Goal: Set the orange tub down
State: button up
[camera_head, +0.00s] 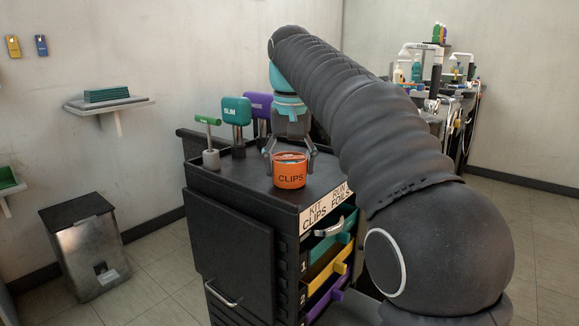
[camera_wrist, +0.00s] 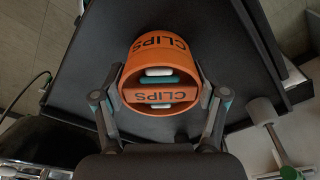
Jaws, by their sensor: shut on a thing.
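The orange tub (camera_head: 290,173) has the word CLIPS on its front. In the head view it is upright at the front part of the black cart's top (camera_head: 240,181); I cannot tell whether its base touches the surface. My gripper (camera_head: 290,160) comes down from above with its two fingers on either side of the tub, shut on it. In the wrist view the tub (camera_wrist: 149,47) sits between the fingers (camera_wrist: 160,112), with white and teal pieces inside around an orange CLIPS bar. The tub's far side is hidden in the head view.
A green-topped tool (camera_head: 209,140), a teal SLIM paddle (camera_head: 237,112) and a purple paddle (camera_head: 260,107) stand at the cart top's back left. Coloured drawers (camera_head: 330,262) face right. A metal bin (camera_head: 84,250) stands left. The cart top left of the tub is clear.

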aim_at(291, 159)
jog(key=shift+f, duration=0.15)
jog(key=o, duration=1.2)
jog(key=shift+c, duration=0.2)
jog(key=r+p, duration=0.1)
jog(key=r, duration=0.1)
jog(key=r+p, duration=0.1)
jog(key=r, duration=0.2)
jog(key=r+p, duration=0.1)
jog(key=r, duration=0.1)
jog(key=shift+s+r, duration=0.4)
jog(key=shift+d, duration=0.15)
